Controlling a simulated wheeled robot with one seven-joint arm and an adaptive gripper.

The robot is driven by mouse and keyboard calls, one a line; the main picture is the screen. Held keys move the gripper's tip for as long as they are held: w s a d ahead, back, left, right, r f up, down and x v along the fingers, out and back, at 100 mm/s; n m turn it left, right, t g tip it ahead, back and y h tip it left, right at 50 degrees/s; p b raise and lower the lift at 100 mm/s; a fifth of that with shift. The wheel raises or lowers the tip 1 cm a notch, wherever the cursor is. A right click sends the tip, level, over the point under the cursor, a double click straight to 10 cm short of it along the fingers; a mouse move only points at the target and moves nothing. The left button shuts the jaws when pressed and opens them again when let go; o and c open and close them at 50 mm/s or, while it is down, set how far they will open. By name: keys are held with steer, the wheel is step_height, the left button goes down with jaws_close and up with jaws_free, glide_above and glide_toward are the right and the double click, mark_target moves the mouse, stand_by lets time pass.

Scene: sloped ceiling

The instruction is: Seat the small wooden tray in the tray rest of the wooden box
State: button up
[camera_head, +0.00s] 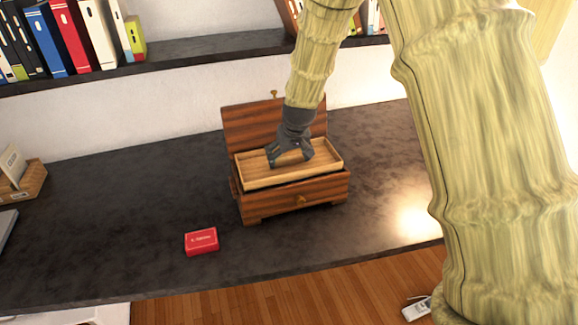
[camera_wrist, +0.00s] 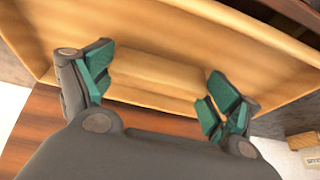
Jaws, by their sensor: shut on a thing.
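The small wooden tray (camera_head: 326,157) is light wood with low walls and lies over the open top of the darker striped wooden box (camera_head: 272,206). Its front wall shows above the box's front edge, with a dark gap beneath. Whether it touches the tray rest is hidden. The box lid (camera_head: 245,128) stands open at the back. My gripper (camera_head: 290,157) reaches down into the tray from above. In the wrist view my gripper (camera_wrist: 158,98) has its green-padded fingers at both ends of a raised light-wood grip on the tray (camera_wrist: 155,72).
A red box (camera_head: 201,241) lies on the dark desk (camera_head: 110,222), front left of the wooden box. A wooden holder with cards (camera_head: 30,182) stands at the far left. A shelf (camera_head: 190,51) with binders runs above the back. The desk between is clear.

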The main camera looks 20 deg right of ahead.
mark_target(290, 166)
steer(key=shift+s+f, duration=0.35)
steer(key=shift+s, duration=0.05)
step_height(290, 166, down, 3)
steer(key=shift+w+d+f+p, duration=0.15)
steer(key=shift+f+p, duration=0.05)
steer(key=shift+p, duration=0.25)
steer(key=shift+r, duration=0.1)
steer(key=o, duration=1.1)
steer(key=shift+o, duration=0.2)
steer(key=b+v, duration=0.2)
steer(key=v, duration=1)
